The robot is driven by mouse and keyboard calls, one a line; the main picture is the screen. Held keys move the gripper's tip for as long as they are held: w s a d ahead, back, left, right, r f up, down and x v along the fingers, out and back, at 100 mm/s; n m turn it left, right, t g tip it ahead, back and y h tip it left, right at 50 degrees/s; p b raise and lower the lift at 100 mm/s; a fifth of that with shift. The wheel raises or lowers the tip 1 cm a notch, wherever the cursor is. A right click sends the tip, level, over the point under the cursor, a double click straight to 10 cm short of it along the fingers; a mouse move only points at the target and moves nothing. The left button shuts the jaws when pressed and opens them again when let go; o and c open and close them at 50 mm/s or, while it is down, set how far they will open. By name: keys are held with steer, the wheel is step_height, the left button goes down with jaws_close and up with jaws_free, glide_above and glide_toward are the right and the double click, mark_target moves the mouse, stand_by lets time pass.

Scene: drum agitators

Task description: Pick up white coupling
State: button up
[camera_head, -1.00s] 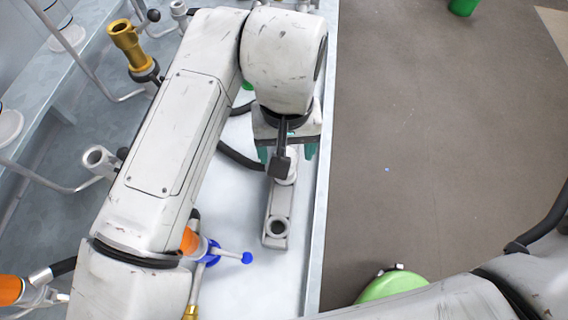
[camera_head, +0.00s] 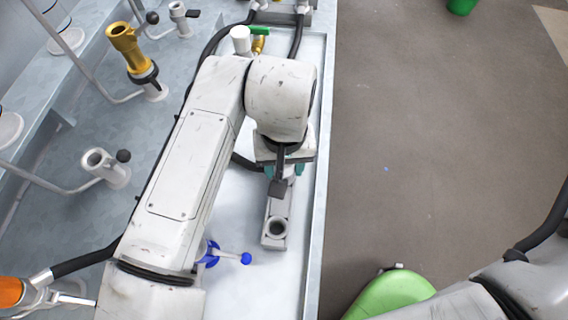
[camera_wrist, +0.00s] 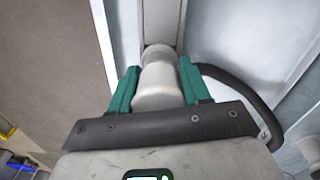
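The white coupling (camera_wrist: 158,88) is a short, pale, stepped cylinder, seen from above in the wrist view. My gripper (camera_wrist: 160,80) has teal fingers, one on each side of it, and they look pressed against its sides. In the head view my gripper (camera_head: 285,171) is over the far end of a grey bar-shaped fixture (camera_head: 276,208) with a round socket at its near end. My wrist hides most of the coupling there. I see no clear gap between the coupling and the fixture.
The fixture lies in a pale tray by the bench's right edge (camera_head: 316,200). A blue-handled valve (camera_head: 245,258) stands close at its near left. A gold fitting (camera_head: 130,48) and a grey pipe stub (camera_head: 104,165) are on the left. Brown floor (camera_head: 430,150) is open to the right.

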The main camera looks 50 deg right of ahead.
steer(key=c, duration=0.7)
steer(key=shift+c, duration=0.2)
steer(key=shift+r, duration=0.8)
steer(key=s+d+r, duration=0.1)
steer(key=r, duration=0.1)
steer(key=s+d+r, duration=0.1)
steer(key=r, duration=0.2)
steer(key=s+d+r, duration=0.1)
steer(key=s+r, duration=0.1)
steer(key=r, duration=0.1)
steer(key=shift+d, duration=0.35)
steer(key=s+d+r, duration=0.1)
steer(key=s+d, duration=0.1)
steer(key=s+d+r, duration=0.1)
steer(key=s, duration=0.1)
steer(key=s+d+r+p, duration=0.1)
steer(key=s+d, duration=0.1)
steer(key=shift+s+d+r, duration=0.2)
steer(key=shift+d, duration=0.15)
